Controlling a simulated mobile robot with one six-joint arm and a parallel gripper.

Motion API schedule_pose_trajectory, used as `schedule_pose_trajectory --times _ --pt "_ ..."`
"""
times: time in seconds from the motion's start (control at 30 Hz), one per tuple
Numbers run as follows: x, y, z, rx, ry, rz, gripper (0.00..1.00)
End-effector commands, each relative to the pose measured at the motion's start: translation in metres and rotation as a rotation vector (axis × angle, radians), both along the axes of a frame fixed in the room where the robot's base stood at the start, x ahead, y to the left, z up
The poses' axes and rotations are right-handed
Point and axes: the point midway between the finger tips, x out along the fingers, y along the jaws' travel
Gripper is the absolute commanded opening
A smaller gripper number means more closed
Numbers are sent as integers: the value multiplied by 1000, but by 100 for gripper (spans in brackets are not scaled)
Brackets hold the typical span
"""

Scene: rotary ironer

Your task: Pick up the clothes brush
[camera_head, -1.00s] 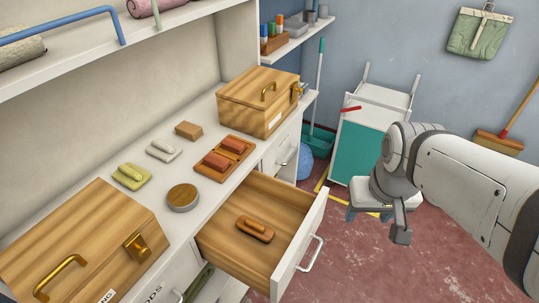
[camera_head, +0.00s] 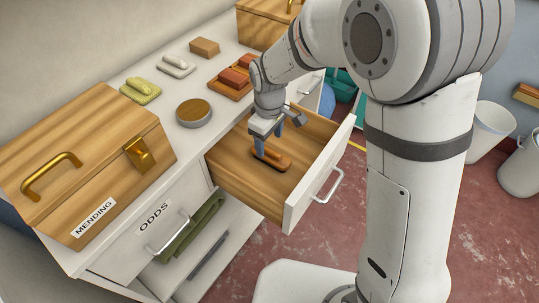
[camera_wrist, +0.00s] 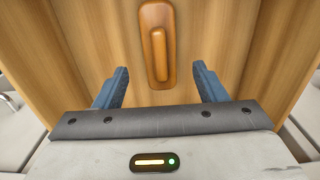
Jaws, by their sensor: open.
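The clothes brush (camera_head: 273,157) is a brown wooden block with a raised handle. It lies flat in the open drawer (camera_head: 236,176). In the wrist view the brush (camera_wrist: 157,45) lies ahead of the fingertips, centred between their lines, with its long side running away from me. My gripper (camera_head: 281,138) is open and empty, pointing down over the drawer close to the brush. In the wrist view its two blue fingers (camera_wrist: 161,75) stand apart on either side of the brush's line. My gripper hides part of the brush in the head view.
The drawer front (camera_head: 325,180) with its handle bounds the drawer. On the counter are a MENDING box (camera_head: 85,160), a round tin (camera_head: 194,113), a tray with red blocks (camera_head: 228,90), and green, grey and brown blocks. A green cloth (camera_head: 192,228) hangs over the ODDS drawer handle.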

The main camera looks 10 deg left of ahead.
Motion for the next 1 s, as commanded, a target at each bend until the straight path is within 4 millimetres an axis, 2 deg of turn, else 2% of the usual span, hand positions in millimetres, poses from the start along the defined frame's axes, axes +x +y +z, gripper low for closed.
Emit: schedule_pose_trajectory --times 0.4,0.7,1.0 --pt "1 -4 -55 -1 1 -4 65" --pt "2 -4 -60 1 0 -5 65" --pt "2 -5 -59 1 0 -6 40"
